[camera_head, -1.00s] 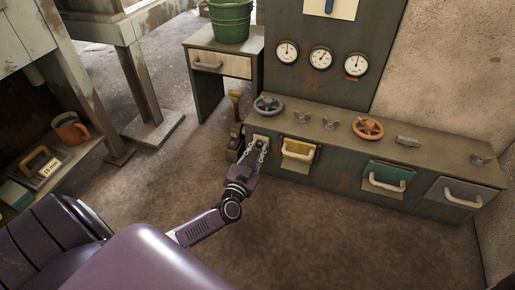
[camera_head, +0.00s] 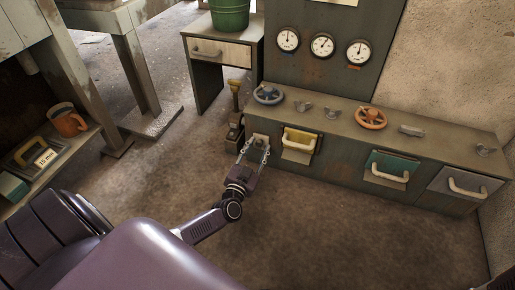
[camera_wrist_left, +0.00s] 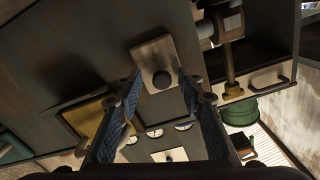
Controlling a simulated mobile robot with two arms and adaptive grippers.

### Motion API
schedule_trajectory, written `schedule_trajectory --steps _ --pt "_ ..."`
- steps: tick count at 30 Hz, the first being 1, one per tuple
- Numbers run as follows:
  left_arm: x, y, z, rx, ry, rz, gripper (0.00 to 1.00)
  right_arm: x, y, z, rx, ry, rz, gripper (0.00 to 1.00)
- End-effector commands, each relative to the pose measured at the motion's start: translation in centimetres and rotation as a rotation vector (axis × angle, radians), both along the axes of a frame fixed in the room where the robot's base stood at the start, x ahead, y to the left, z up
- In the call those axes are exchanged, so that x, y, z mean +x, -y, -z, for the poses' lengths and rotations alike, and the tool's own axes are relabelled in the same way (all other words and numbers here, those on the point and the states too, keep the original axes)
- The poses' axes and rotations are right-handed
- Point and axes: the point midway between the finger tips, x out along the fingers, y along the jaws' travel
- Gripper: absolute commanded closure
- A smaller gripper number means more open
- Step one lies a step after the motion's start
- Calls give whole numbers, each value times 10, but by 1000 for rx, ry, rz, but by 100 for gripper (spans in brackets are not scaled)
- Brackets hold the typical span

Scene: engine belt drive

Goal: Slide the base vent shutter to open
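A small worn pale plate with a dark round knob, which looks like the vent shutter (camera_head: 261,139), is on the left front of the low console base. In the left wrist view the plate (camera_wrist_left: 152,54) shows with its knob near its end. My left gripper (camera_head: 254,150) is open in front of it. In the wrist view its two fingertips (camera_wrist_left: 167,90) stand apart on either side of the knob. I cannot tell whether they touch it. My right gripper is not in view.
A yellow-handled lever (camera_head: 234,97) stands close on the left. Handwheels sit on top. The floor in front is clear.

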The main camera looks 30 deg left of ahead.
Motion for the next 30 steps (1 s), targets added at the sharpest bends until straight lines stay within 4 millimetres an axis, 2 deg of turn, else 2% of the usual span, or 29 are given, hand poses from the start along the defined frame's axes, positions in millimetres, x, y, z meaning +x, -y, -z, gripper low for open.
schedule_trajectory --steps 5,8,21,27,30 --pt "-2 0 0 0 1 -1 65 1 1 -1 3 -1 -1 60" --pt "-10 3 0 0 0 0 65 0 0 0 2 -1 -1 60" --pt "-86 20 1 0 -2 -1 65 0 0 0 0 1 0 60" --pt "-110 26 0 -1 -2 0 65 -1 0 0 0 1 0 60" --pt "-115 28 0 0 0 0 65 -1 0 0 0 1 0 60"
